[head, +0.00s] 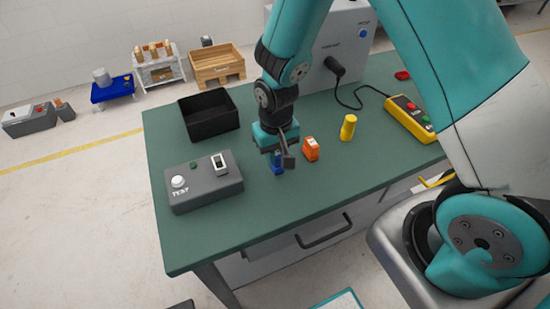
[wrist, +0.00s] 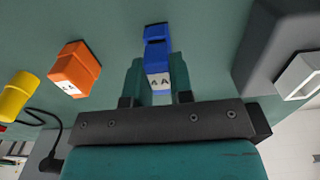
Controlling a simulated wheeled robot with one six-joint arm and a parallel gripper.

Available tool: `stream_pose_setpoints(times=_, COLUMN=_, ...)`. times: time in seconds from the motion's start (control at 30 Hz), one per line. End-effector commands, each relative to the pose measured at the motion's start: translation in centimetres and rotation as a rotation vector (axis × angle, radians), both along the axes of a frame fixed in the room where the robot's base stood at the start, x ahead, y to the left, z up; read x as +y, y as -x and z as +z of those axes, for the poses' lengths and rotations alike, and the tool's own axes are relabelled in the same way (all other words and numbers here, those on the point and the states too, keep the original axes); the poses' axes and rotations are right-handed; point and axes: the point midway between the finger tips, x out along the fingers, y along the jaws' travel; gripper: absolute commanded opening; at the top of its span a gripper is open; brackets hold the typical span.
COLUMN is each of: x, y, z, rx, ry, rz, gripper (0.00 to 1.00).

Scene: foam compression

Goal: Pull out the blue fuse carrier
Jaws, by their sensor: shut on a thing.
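The blue fuse carrier (wrist: 156,54) is between the two fingers of my gripper (wrist: 158,88) in the wrist view, with a white label on its near end. My gripper is shut on it. In the head view the blue carrier (head: 278,163) shows partly below my gripper (head: 284,152), close to the green tabletop. I cannot tell whether it touches the table. The grey test box (head: 207,189) with a white button, a green lamp and a white-framed socket (head: 220,166) stands to the left. The socket frame also shows at the right of the wrist view (wrist: 299,77).
An orange fuse carrier (head: 311,149) stands just right of my gripper. A yellow object (head: 348,127) is further right, near a yellow control pendant (head: 410,120) with a cable. A black open bin (head: 208,132) is behind the test box. The table's front is clear.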

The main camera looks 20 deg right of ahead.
Motion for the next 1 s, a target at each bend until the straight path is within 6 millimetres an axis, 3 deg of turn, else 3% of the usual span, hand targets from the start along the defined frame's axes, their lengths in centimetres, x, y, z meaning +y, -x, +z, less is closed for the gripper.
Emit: stream_pose_setpoints(times=1.0, x=0.0, y=0.0, z=4.3, rx=0.0, ry=0.0, rz=0.0, gripper=0.0)
